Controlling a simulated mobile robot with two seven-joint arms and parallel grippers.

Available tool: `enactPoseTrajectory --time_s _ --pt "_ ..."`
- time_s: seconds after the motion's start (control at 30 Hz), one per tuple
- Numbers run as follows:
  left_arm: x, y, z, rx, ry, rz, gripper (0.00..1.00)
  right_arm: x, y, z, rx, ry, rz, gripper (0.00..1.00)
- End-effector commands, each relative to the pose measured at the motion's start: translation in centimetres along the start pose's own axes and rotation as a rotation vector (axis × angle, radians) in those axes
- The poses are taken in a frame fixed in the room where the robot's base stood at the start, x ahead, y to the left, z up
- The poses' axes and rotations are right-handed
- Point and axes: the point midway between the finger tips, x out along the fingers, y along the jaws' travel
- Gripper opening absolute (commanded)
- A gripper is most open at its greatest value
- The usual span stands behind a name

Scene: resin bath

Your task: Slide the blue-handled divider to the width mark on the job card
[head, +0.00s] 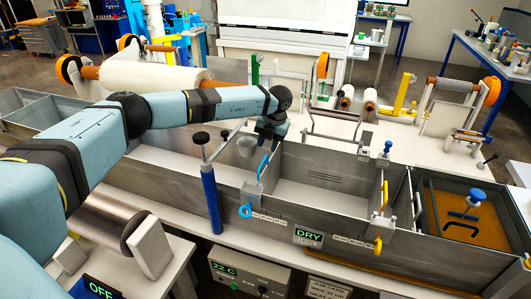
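The steel bath (335,200) stands in the middle, with the blue-handled divider (252,197) across its left part. The divider's blue handle (264,166) stands up at its top, and a blue ring (245,211) sits low on its front. My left gripper (270,138), dark, points down just above the blue handle; a gap seems to lie between them. Its finger opening is too small to judge. The job card (329,289) is at the bottom edge, partly cut off; its line seems to read "WEB 30 cm". My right gripper is out of view.
A yellow-handled divider (384,197) stands further right in the bath. A blue post (211,200) with a black knob rises left of the blue-handled divider. A "DRY" display (308,235) is on the bath front. An amber-filled tank (450,215) is at right.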

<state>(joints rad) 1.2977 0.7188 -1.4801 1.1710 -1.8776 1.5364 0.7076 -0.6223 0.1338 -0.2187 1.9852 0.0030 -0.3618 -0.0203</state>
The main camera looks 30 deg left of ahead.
Motion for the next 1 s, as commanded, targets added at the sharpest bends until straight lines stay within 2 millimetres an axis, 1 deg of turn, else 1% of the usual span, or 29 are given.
enactPoseTrajectory --time_s 0.03,0.1,0.2,0.3,0.5,0.7,0.73,0.77,0.8,0.87,0.9,1.0 --pt "0.9 0.0 -0.1 0.000 0.003 0.002 0.36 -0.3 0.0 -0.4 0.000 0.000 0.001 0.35" --pt "2.2 0.0 -0.1 0.000 0.003 0.001 0.36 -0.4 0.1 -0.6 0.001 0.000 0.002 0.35" --pt "3.8 -0.1 -0.1 0.001 0.003 0.000 0.36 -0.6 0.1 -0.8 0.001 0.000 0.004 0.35" --pt "4.8 0.0 0.0 0.001 0.001 -0.001 0.36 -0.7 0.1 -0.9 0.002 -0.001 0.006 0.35" --pt "5.7 -0.1 0.0 0.001 0.000 -0.001 0.36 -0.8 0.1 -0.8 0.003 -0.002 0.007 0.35" --pt "5.7 -0.1 0.0 0.001 0.000 -0.002 0.36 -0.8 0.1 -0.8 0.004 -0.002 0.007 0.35" --pt "5.7 -0.1 0.0 0.001 0.000 -0.002 0.31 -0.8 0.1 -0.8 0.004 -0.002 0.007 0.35" --pt "5.7 -0.1 0.0 0.001 0.000 -0.002 0.24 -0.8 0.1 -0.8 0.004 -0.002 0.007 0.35" --pt "5.7 -0.1 0.0 0.001 0.000 -0.002 0.15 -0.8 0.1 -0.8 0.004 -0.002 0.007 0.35" --pt "5.7 -0.1 0.0 0.001 0.000 -0.002 0.01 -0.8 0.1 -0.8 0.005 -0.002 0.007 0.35" --pt "5.7 -0.1 0.0 0.001 0.000 -0.002 0.00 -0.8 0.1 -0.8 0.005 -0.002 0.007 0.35" --pt "5.7 -0.1 0.0 0.001 0.000 -0.002 0.00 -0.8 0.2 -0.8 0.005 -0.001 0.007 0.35"
